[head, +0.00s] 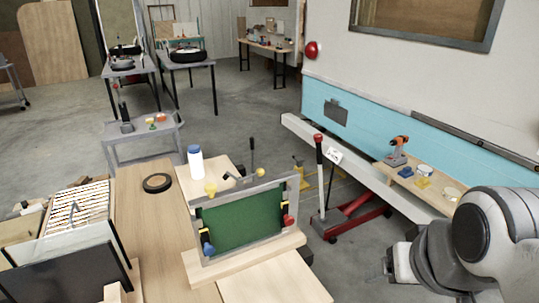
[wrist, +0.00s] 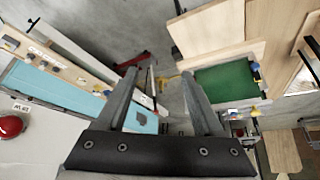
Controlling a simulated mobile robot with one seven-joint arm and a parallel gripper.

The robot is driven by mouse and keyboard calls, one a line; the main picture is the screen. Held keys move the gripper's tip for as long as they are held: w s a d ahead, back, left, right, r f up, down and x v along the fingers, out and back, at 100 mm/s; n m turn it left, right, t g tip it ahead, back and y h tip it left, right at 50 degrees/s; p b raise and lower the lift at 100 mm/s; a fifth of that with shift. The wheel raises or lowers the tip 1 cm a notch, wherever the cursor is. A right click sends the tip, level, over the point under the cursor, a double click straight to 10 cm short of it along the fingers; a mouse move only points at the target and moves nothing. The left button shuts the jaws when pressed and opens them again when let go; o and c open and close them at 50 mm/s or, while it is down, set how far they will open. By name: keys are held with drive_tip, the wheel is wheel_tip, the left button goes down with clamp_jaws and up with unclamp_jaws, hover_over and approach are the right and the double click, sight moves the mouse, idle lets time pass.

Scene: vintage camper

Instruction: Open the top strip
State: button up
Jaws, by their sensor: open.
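No part is clearly marked as the top strip, so I cannot tell which piece it is. A green panel (head: 243,220) stands in a grey frame on the wooden workbench in the head view. The frame's upper bar (head: 244,190) runs along its top edge. The panel also shows in the wrist view (wrist: 224,84), right of the fingers. On the camper side, a dark horizontal strip (head: 470,138) runs above the blue band. My gripper (wrist: 160,85) is open and empty, apart from both panel and camper.
The camper's blue and white wall (head: 370,118) stands at the right, with a shelf holding an orange drill (head: 397,152). A red jack (head: 350,217) stands on the floor. A white bottle (head: 195,163) and black ring (head: 157,183) are on the workbench. Open floor lies behind.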

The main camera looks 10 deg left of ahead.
drive_tip(key=w+a+f+n+t+y+b, duration=0.2)
drive_tip(key=w+a+f+b, duration=0.25)
drive_tip(key=w+a, duration=0.2)
drive_tip(key=n+t+y+b, duration=0.5)
drive_tip(key=t+y+b, duration=0.25)
drive_tip(key=b, duration=0.75)
approach(209, 184)
drive_tip(key=x, duration=0.4)
drive_tip(key=b+x, duration=0.1)
drive_tip(key=x, duration=0.7)
drive_tip(key=shift+w+f+b, duration=0.1)
drive_tip(key=shift+f+b, duration=0.2)
drive_tip(key=shift+b, duration=0.1)
clamp_jaws()
